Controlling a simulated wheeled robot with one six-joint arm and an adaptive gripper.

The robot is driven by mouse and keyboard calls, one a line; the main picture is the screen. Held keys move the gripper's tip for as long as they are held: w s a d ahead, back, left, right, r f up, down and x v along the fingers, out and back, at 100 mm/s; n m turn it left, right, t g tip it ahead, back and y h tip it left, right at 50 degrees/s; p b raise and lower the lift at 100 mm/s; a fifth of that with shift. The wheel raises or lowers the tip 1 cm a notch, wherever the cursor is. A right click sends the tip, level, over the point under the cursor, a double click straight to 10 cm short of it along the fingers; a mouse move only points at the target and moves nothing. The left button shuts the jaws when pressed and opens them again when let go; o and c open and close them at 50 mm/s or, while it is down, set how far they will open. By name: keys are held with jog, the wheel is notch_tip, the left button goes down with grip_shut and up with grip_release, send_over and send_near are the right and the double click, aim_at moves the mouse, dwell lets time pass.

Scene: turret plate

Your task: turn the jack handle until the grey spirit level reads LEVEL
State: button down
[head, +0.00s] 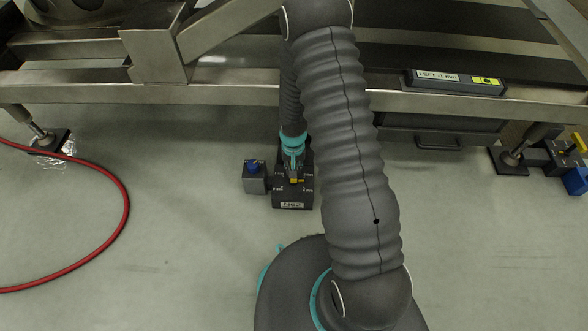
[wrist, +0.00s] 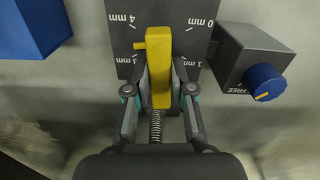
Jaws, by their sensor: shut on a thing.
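The grey spirit level (head: 455,82) lies on the metal frame's front rail at the upper right. Its small display seems to read "LEFT -1 MM", and a yellow-green patch shows beside it. The yellow jack handle (wrist: 158,68) is upright in the wrist view, over a dark plate (wrist: 125,30) with upside-down mm marks. A small yellow tab sticks out left, between the 4 mm and 3 mm marks. My gripper (wrist: 160,92) is shut on the handle, one finger on each side. In the head view my gripper (head: 294,165) is at the jack block (head: 292,203), partly hidden.
A grey box with a blue knob (wrist: 265,83) stands beside the jack; "FREE" is printed near the knob. A blue block (wrist: 30,28) shows at the upper left. A red hose (head: 122,225) curves over the floor at left. More feet and blocks stand at right.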

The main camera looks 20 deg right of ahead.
jog(key=m+b, duration=0.1)
jog(key=m, duration=0.6)
jog(key=shift+a+b, duration=0.1)
jog(key=shift+b, duration=0.2)
dwell(0.4)
jog(key=c, duration=1)
grip_release()
jog(key=shift+r, duration=0.1)
notch_tip(320, 180, up, 12)
